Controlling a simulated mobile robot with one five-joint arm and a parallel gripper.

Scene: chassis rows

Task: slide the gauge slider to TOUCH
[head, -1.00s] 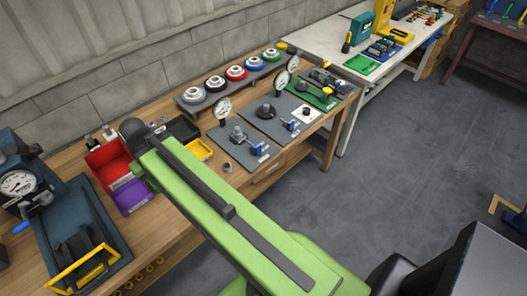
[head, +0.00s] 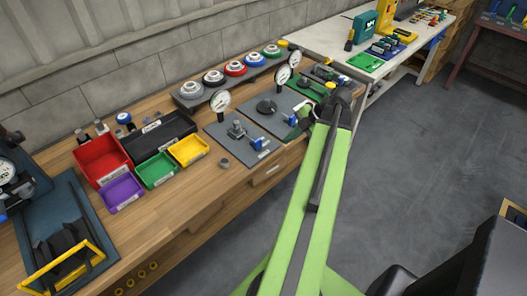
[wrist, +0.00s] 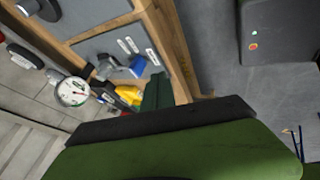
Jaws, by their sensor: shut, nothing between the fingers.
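Dial gauges stand on the bench in the head view: one (head: 220,101) at the near grey plate (head: 226,141), one (head: 282,76) at the middle grey plate (head: 258,117), and one (head: 294,60) farther back. A blue part (head: 257,143) sits on the near plate; another (head: 289,119) is beside my gripper. My gripper (head: 297,129) is shut and empty near the right side of the middle plate. In the wrist view a dial (wrist: 72,92) and a blue part (wrist: 137,66) show. I cannot tell which part is the gauge slider, and no TOUCH label is readable.
Red (head: 102,158), black, green, purple and yellow bins stand on the bench left of the plates. A rail with several coloured round parts (head: 235,68) lies behind. My arm hides part of the bench's right end. The floor (head: 430,150) to the right is clear.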

